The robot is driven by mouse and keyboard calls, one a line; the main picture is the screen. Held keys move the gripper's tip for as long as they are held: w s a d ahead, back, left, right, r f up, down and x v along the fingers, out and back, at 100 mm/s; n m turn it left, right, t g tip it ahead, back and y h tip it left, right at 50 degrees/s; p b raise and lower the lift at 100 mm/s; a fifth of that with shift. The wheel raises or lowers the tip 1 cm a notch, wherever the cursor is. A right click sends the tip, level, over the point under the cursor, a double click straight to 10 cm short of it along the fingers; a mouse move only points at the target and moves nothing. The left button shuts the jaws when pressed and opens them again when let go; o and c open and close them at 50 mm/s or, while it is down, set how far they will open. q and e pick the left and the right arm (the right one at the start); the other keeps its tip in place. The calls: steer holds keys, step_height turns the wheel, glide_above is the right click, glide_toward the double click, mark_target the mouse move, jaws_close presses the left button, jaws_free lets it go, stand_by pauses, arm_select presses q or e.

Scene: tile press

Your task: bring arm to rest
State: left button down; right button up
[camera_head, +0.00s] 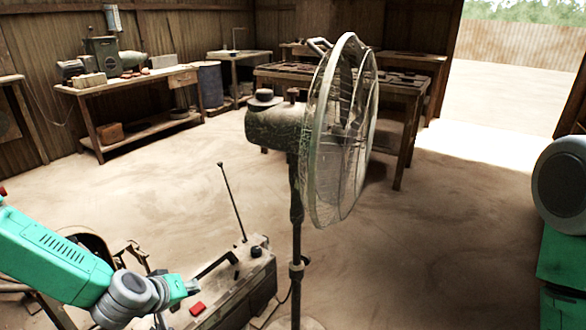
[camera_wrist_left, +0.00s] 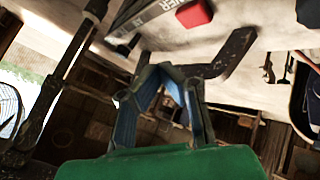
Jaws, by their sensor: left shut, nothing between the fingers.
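My left arm comes in from the left in the head view, and its gripper (camera_head: 188,287) is at the lower left, close to the handle of a grey radio-like box (camera_head: 255,275). In the left wrist view the left gripper (camera_wrist_left: 162,72) has its blue-padded fingers drawn together at the tips, with nothing seen between them. The box's dark handle (camera_wrist_left: 228,55) and red button (camera_wrist_left: 195,13) show just beyond the fingers. I cannot tell from these views whether the gripper touches the handle. My right gripper is out of view; green and grey parts of my body show at the right edge.
A tall pedestal fan (camera_head: 340,130) stands just right of the box, its pole (camera_head: 296,225) near it. A thin antenna (camera_head: 232,200) rises from the box. A workbench (camera_head: 130,85) and tables (camera_head: 400,88) stand farther back. The sandy floor (camera_head: 420,250) at right is clear.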

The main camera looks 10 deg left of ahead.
arm_select(q)
steer(key=s+d+f+m+g+p, duration=0.1)
steer(key=s+d+f+m+g, duration=0.2)
steer(key=s, duration=0.5)
steer(key=s+d+f+m+g, duration=0.1)
steer(key=s+d+f+g, duration=0.15)
steer(key=s+d, duration=0.4)
steer(key=s+a+m+g+y, duration=0.1)
steer(key=s+a, duration=0.2)
steer(key=s, duration=0.4)
steer(key=s+a+m+g+p, duration=0.1)
steer(key=s+a+m, duration=0.1)
steer(key=s, duration=0.5)
steer(key=shift+s+a+g+y, duration=0.35)
steer(key=shift+s+a+y, duration=0.05)
steer(key=shift+a, duration=0.5)
